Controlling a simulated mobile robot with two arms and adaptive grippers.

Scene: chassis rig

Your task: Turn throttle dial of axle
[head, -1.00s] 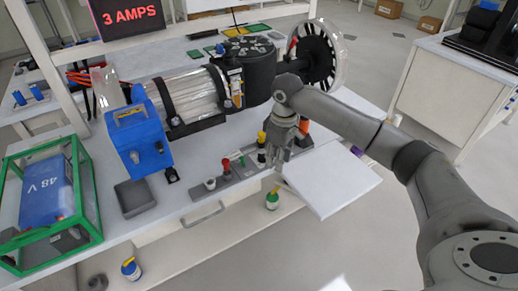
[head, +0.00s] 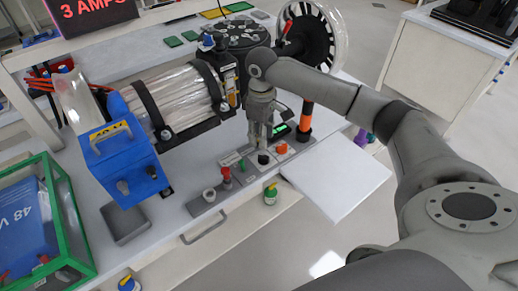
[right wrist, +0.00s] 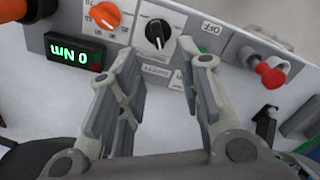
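The axle's control panel (head: 232,183) lies along the front of the bench. A black dial (right wrist: 157,32) with a white pointer line sits on it, and also shows in the head view (head: 263,159). An orange dial (right wrist: 104,15) with a printed scale is beside it, also in the head view (head: 282,148). The small labels are too blurred to tell surely which is the throttle. My right gripper (right wrist: 168,62) is open and empty, pointing down at the black dial with its fingers apart on either side in the wrist view; I see no contact. In the head view the gripper (head: 259,137) is above the panel.
A red knob (right wrist: 270,73) stands on the panel, and a green display (right wrist: 75,54) reads 0 Nm. Behind are a blue motor box (head: 128,160), a clear cylinder and a spoked wheel (head: 308,40). A white board (head: 337,182) juts out at the right.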

